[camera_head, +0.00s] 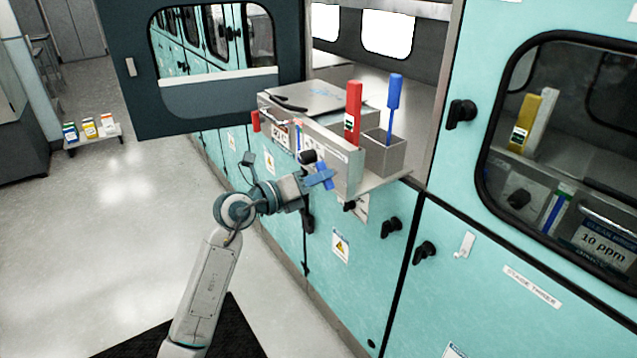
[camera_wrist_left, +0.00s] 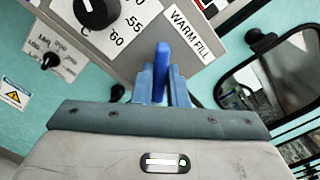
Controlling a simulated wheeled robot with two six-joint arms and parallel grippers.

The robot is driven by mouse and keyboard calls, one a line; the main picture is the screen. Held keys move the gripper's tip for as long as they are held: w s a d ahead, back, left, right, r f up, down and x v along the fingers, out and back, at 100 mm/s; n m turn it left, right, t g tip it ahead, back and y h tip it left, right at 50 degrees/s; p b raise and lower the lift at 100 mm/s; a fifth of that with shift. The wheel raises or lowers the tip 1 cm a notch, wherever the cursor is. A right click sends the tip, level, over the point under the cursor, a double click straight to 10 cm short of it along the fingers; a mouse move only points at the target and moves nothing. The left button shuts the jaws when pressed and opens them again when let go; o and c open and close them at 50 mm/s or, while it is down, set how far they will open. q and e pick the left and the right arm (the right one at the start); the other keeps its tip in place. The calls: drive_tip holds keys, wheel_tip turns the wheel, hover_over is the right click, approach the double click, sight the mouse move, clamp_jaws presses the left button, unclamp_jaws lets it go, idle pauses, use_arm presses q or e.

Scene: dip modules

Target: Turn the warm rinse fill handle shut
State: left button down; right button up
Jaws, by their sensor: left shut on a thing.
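The warm fill handle (camera_wrist_left: 162,62) is a blue lever on a grey panel, with the label "WARM FILL" (camera_wrist_left: 188,35) beside it in the left wrist view. My left gripper (camera_wrist_left: 163,88) is shut on this handle, with one blue-grey finger on each side. In the head view the left gripper (camera_head: 318,179) is at the front of the grey panel (camera_head: 342,168), and the blue handle (camera_head: 325,182) shows between its fingers. My right gripper is in neither view.
A black temperature dial (camera_wrist_left: 97,10) sits close to the handle. A red-handled thing (camera_head: 353,108) and a blue-handled one (camera_head: 394,98) stand up near a grey bin (camera_head: 384,150). A dark windowed door (camera_head: 215,100) stands open behind. Open floor (camera_head: 120,230) lies left.

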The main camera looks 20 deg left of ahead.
use_arm(q)
drive_tip(key=m+b, duration=0.6)
drive_tip(key=m, duration=0.2)
drive_tip(key=shift+f+m, duration=0.15)
drive_tip(key=shift+m, duration=0.15)
idle(0.5)
drive_tip(key=c, duration=1.6)
unclamp_jaws()
drive_tip(key=shift+o, duration=0.8)
